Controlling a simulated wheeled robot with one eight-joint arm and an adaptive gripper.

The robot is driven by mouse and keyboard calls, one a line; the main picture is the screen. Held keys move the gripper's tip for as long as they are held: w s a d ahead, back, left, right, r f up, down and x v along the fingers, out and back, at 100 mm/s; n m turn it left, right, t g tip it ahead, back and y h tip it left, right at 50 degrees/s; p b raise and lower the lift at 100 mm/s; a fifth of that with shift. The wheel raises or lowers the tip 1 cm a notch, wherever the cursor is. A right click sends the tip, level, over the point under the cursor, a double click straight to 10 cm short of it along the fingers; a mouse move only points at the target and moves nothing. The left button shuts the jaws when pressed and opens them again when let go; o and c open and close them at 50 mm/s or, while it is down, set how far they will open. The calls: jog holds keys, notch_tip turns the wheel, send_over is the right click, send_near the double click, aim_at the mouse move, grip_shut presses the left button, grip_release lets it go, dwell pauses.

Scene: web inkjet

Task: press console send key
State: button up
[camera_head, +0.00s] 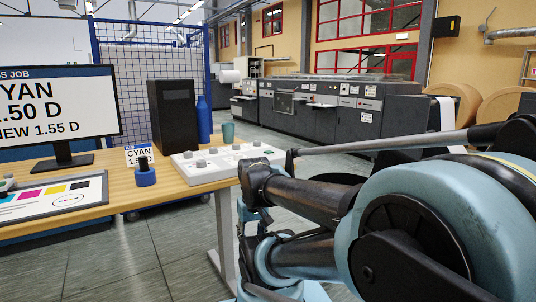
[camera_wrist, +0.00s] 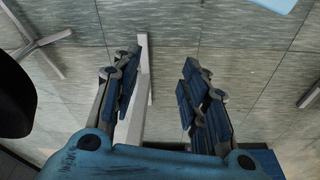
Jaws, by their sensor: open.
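A white console (camera_head: 203,178) with several grey knobs or buttons lies on the right end of the wooden desk in the head view. I cannot tell which of its controls is the send key. My gripper (camera_wrist: 160,78) is open and empty in the wrist view, with its two blue-padded fingers apart above the grey floor. The console does not show clearly in the wrist view. In the head view my arm fills the right side, off the desk's right end, and the fingertips are not clearly seen there.
The wooden desk (camera_head: 120,197) also holds a monitor (camera_head: 58,104), a black box (camera_head: 173,116), a blue bottle (camera_head: 203,118), a teal cup (camera_head: 228,132), a CYAN card (camera_head: 139,152), a dark-topped blue object (camera_head: 145,177) and a colour chart (camera_head: 55,197). A white desk leg (camera_head: 224,235) stands near my arm.

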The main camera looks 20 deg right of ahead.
grip_shut()
dwell(1.1)
